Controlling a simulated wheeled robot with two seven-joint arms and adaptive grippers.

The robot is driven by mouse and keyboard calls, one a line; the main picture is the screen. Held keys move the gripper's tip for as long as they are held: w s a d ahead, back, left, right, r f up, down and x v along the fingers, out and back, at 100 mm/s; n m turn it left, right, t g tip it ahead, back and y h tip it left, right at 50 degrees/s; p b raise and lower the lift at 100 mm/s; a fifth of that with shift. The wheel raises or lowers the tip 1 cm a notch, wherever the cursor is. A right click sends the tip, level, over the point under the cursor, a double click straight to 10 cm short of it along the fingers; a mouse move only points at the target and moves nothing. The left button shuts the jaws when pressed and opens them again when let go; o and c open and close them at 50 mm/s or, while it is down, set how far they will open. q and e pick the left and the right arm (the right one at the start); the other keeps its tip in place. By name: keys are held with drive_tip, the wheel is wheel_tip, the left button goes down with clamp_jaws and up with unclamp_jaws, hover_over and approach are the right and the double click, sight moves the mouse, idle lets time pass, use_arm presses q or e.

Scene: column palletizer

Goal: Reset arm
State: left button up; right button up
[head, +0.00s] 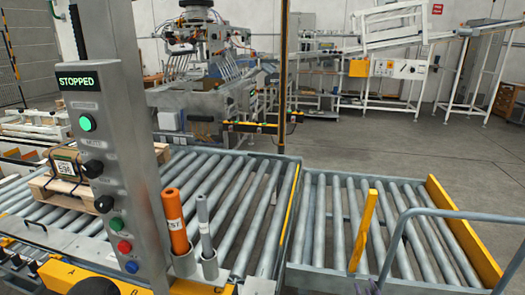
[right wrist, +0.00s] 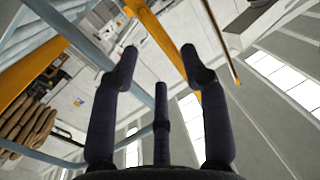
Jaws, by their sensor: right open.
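My right gripper (right wrist: 160,52) shows in the right wrist view with its dark fingers spread apart and nothing between them. In the head view, only a small dark part near the bottom edge, right of centre, may belong to it. My left gripper is not in view. The grey control post (head: 125,150) stands at the left of the head view. No gripper touches the post.
An orange cylinder (head: 175,222) and a grey cylinder (head: 204,228) stand in holders beside the post. Roller conveyors (head: 235,200) fill the middle, with a yellow upright bar (head: 363,230) and a grey rail (head: 450,214) at right. A wooden pallet (head: 60,190) lies at left. Open floor lies behind.

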drive_tip(key=s+a+f+m+g+y+p, duration=0.1)
drive_tip(key=s+a+f+g+y+p, duration=0.1)
drive_tip(key=s+a+f+g, duration=0.45)
drive_tip(key=s+a+f+g+y+p, duration=0.1)
drive_tip(key=s+a+f+g, duration=0.15)
drive_tip(key=a+f, duration=0.65)
drive_tip(key=s+a+g+y+p, duration=0.1)
drive_tip(key=s+a+g, duration=0.3)
drive_tip(key=s, duration=0.6)
drive_tip(key=s+a+g+y+p, duration=0.1)
drive_tip(key=s+a+g, duration=0.3)
drive_tip(key=s+a, duration=0.5)
drive_tip(key=shift+s+f, duration=0.15)
drive_tip(key=shift+s, duration=0.2)
